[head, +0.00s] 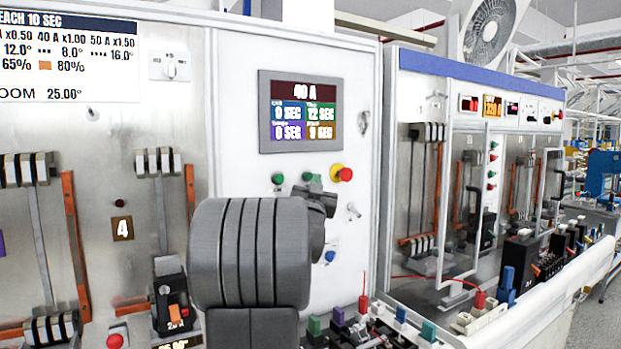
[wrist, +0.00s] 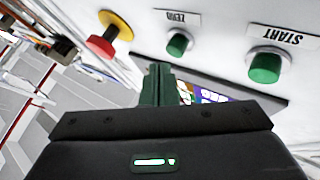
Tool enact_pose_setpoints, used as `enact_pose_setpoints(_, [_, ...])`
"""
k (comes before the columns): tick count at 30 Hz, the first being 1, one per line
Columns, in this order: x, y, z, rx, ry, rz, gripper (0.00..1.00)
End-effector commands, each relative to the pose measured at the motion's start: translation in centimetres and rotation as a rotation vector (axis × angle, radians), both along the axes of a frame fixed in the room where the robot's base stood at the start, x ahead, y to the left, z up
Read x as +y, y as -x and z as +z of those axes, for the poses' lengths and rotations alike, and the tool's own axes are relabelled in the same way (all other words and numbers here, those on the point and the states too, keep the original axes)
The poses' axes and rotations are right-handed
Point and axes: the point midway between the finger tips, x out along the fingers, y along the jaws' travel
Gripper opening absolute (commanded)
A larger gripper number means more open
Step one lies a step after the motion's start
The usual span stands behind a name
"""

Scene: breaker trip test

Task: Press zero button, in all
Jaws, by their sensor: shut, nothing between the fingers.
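The green zero button (wrist: 179,44) sits on the white panel beside its ZERO label (wrist: 176,18), which appears upside down in the wrist view. It also shows in the head view (head: 307,177), close to my gripper. My gripper (wrist: 159,68) is shut and empty, its dark green fingers pointing at the panel near the zero button. In the wrist view the tips appear just below and left of the button, with a visible gap. In the head view my gripper (head: 316,182) is partly hidden by my own arm.
The green START button (wrist: 265,66) and a red button on a yellow collar (wrist: 110,38) flank the zero button. A display (head: 301,112) reading 40 A is above them in the head view. Terminals and a red lead (head: 363,304) line the bench below.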

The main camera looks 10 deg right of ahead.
Motion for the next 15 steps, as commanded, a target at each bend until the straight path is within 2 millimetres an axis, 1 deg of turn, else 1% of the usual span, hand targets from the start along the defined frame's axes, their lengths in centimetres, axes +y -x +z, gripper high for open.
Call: enact_pose_setpoints(15, [0.32, -0.80, 0.05, 0.000, 0.001, 0.001, 0.00])
